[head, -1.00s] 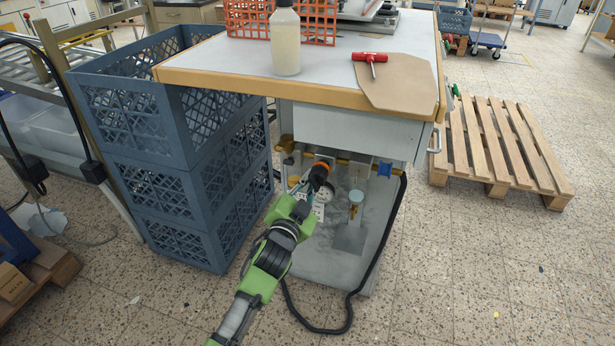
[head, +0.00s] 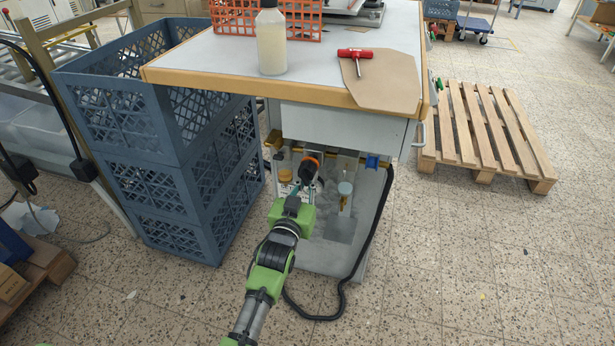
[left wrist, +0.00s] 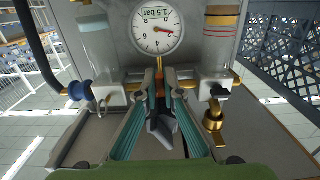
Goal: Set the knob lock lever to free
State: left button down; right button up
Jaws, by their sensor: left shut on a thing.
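The air unit under the bench has a black knob with an orange ring (head: 308,167) in the head view. My left gripper (head: 297,190) reaches in from below, its fingertips at the knob's lower left. In the left wrist view, its teal fingers (left wrist: 160,92) are closed together below a round gauge (left wrist: 157,32) labelled 1.5 bar. They are shut on a small part at the knob, probably the lock lever. The fingers mostly hide it, and its setting cannot be read. My right gripper is not in view.
Clear bowls (left wrist: 98,42) (left wrist: 217,50) flank the gauge in the left wrist view, with a brass fitting (left wrist: 213,118) at right. Blue crates (head: 150,140) stand left of the bench. A black hose (head: 378,225) hangs at right. A pallet (head: 485,130) lies farther right.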

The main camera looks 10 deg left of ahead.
pick_arm(q)
jog(key=shift+r, duration=0.1)
dwell(0.3)
jog(key=c, duration=2.2)
grip_release()
jog(key=shift+o, duration=0.2)
jog(key=shift+s, duration=0.1)
jog(key=shift+s, duration=0.35)
jog(key=s, duration=1.1)
jog(key=shift+a, duration=0.15)
